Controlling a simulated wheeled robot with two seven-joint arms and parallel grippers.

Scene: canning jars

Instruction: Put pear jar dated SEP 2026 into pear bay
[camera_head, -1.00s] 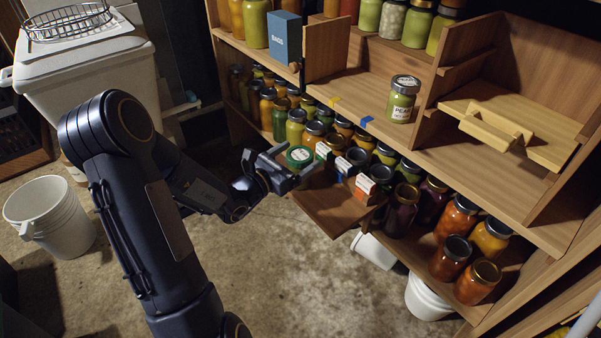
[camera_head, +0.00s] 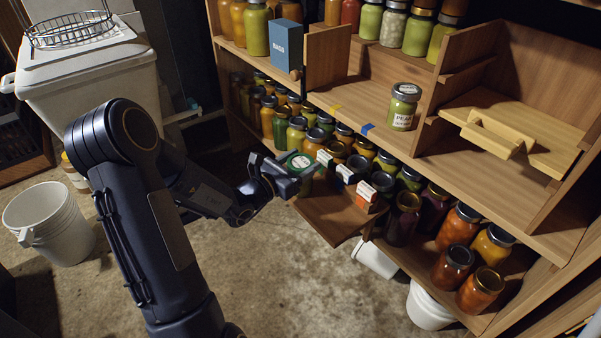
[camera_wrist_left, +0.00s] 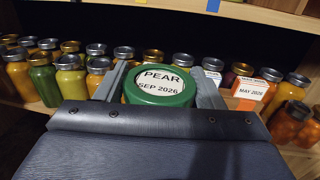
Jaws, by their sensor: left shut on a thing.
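The jar with a green lid (camera_head: 299,161) is at the left end of a low wooden board. In the left wrist view its lid (camera_wrist_left: 160,84) reads PEAR, SEP 2026. My left gripper (camera_head: 288,170) is shut on this jar, with a finger on each side of it in the wrist view. I cannot tell whether the jar's base touches the board. A second jar labelled PEAR (camera_head: 403,107), with a grey lid, stands upright in the shelf bay above, near its right divider. My right gripper is not in view.
Small cartons (camera_head: 366,195) stand beside the held jar on the wooden board (camera_head: 330,219). Many jars fill the lower shelf behind. The bay above has bare wood (camera_head: 355,95) left of its jar, with yellow and blue tape on its edge. A wooden divider (camera_head: 327,52) bounds it.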

